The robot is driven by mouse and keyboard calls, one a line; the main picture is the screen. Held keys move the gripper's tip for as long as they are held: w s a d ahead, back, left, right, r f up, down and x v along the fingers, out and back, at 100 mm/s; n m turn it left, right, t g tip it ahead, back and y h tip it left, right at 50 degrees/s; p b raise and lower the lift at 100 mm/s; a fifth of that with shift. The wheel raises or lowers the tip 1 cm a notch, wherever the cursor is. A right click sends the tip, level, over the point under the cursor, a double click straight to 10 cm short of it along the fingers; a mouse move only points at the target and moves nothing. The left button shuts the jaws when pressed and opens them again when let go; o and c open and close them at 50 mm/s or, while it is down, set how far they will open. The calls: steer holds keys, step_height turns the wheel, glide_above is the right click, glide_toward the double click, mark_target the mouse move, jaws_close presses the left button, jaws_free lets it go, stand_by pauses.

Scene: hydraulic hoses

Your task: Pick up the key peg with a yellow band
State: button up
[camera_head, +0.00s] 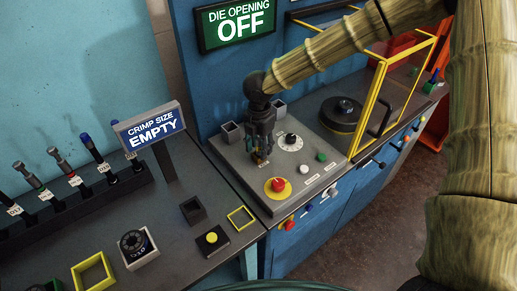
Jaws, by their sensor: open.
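My gripper (261,150) points down over the grey control panel (318,180), its fingers low near the panel's left part. A small yellow-orange spot (259,159) shows between and below the fingertips. It may be the yellow band of the key peg, but the fingers hide most of it. I cannot tell whether the fingers touch it. The jaws are open. No other key peg with a yellow band can be made out.
Square grey cups (231,133) (277,109) stand behind my gripper. A yellow-framed guard (377,90) stands right. The crimp size sign (150,126) stands left.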

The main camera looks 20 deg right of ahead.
steer(key=shift+w, duration=0.1)
steer(key=shift+c, duration=0.3)
jaws_close()
steer(key=shift+r, duration=0.1)
